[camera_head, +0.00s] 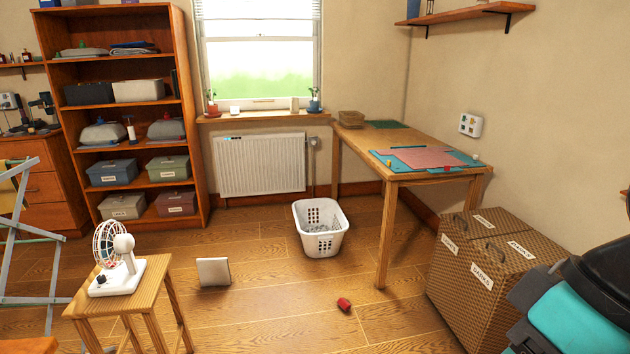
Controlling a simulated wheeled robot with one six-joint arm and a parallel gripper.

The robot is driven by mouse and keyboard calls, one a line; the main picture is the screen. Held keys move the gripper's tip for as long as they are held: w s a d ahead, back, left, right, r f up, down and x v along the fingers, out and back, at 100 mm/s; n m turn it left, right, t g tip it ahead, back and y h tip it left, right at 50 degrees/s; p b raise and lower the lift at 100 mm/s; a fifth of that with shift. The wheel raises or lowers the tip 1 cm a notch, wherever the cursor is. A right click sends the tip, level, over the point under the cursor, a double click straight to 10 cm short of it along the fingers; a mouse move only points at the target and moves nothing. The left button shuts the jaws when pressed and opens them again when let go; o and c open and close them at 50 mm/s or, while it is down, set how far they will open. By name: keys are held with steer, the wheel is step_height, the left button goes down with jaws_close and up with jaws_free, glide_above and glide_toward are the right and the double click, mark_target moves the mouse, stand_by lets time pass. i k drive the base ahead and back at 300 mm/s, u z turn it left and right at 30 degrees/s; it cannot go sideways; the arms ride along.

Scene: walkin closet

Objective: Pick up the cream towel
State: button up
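I cannot make out a cream towel for certain. A yellow cloth (10,185) hangs on the grey folding drying rack (48,235) at the far left, cut off by the picture edge. Folded dark and grey cloths (133,48) lie on the upper shelf of the bookcase. A white laundry basket (320,243) stands on the floor in the middle, with something pale grey inside that I cannot identify.
A wooden stool (140,285) holds a white fan (117,275). A pale panel (213,272) and a small red object (344,304) are on the floor. A table (397,130), woven boxes (490,265) and a teal-and-black object (578,322) occupy the right. The middle floor is mostly clear.

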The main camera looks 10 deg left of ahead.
mark_target(215, 272)
steer(key=i, duration=2.1)
steer(key=u, duration=0.6)
steer(key=i, duration=1.3)
steer(key=u, duration=1.65)
steer(key=i, duration=0.9)
steer(key=u, duration=0.6)
